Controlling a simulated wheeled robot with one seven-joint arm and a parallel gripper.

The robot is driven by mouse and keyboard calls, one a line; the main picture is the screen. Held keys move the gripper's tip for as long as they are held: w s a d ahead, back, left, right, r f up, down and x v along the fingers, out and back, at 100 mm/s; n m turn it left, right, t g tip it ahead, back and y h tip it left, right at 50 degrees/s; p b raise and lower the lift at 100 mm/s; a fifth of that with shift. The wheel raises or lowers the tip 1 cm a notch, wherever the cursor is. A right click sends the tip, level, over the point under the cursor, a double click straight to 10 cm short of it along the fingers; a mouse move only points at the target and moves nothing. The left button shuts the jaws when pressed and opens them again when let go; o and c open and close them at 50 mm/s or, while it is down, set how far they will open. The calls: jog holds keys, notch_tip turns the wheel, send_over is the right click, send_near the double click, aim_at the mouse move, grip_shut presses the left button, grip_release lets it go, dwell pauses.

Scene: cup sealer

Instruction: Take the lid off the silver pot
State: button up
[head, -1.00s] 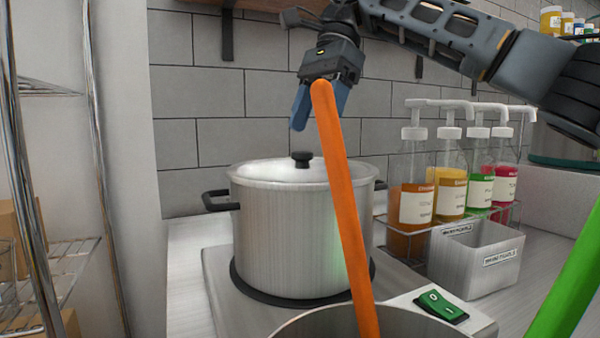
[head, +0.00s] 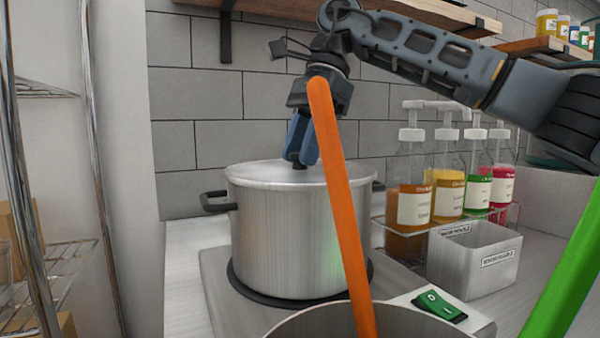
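The silver pot (head: 275,245) stands upright on a round dark hot plate, with a black side handle at its left. Its lid (head: 255,172) sits flat on the rim. An orange stick in front hides part of the gripper's right side. I cannot tell whether the fingers are closed on the knob.
An orange stick (head: 338,190) rises from an open metal container (head: 300,325) in front. A green stick (head: 575,280) is at right. Pump bottles (head: 415,185) and a metal bin (head: 475,260) stand right of the pot. A wire rack (head: 50,280) is at left; wall shelves are above.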

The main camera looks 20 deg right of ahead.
grip_shut()
jog(key=shift+r, duration=0.25)
jog(key=r, duration=0.4)
jog(key=shift+d, duration=0.2)
jog(key=s+d+r+p, duration=0.1)
jog(key=s+d+r, duration=0.2)
jog(key=d+r, duration=0.3)
jog(key=d, duration=0.4)
jog(key=shift+s+d+r, duration=0.15)
jog(key=shift+d+r, duration=0.15)
jog(key=shift+d, duration=0.1)
